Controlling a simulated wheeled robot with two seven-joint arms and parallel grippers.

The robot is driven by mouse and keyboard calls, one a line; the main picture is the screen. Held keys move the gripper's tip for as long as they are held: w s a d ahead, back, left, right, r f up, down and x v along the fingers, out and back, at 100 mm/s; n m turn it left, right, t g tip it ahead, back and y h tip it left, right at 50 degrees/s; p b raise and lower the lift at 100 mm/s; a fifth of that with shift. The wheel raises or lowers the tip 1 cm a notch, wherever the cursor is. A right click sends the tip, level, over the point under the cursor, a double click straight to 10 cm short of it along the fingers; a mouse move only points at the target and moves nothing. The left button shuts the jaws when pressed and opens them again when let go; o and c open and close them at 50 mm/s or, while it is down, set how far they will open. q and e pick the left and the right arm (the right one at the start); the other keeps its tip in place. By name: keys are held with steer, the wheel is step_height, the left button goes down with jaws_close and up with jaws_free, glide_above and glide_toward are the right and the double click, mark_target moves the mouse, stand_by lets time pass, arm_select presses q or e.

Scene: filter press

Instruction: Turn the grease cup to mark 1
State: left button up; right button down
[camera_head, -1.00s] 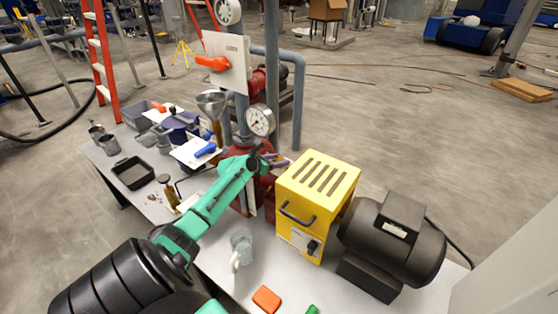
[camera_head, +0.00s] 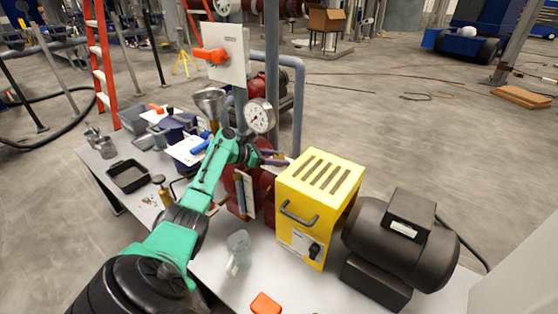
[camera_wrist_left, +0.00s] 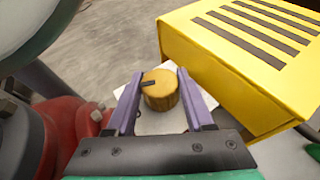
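The grease cup (camera_wrist_left: 160,88) shows in the left wrist view as a round, brass-coloured knob with ridged sides and a dark line on top. It stands between the two lavender fingers of my left gripper (camera_wrist_left: 159,84). The fingers are apart, one on each side of the cup, with a narrow gap showing. A pale plate lies partly behind the cup; no numbers are readable. In the head view my left gripper (camera_head: 275,158) is beside the yellow box, and the cup cannot be made out there. My right gripper is not in view.
The yellow slotted box (camera_head: 318,190) stands close right of the gripper. A dark motor (camera_head: 405,240) is beyond it. Red pump parts (camera_wrist_left: 55,130) are close on the left. A pressure gauge (camera_head: 259,116) is above the wrist.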

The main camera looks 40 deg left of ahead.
arm_select(q)
steer(key=o, duration=0.3)
steer(key=shift+s, duration=0.15)
steer(key=v, duration=1.4)
steer(key=shift+r, duration=0.25)
steer(key=shift+s+a, duration=0.1)
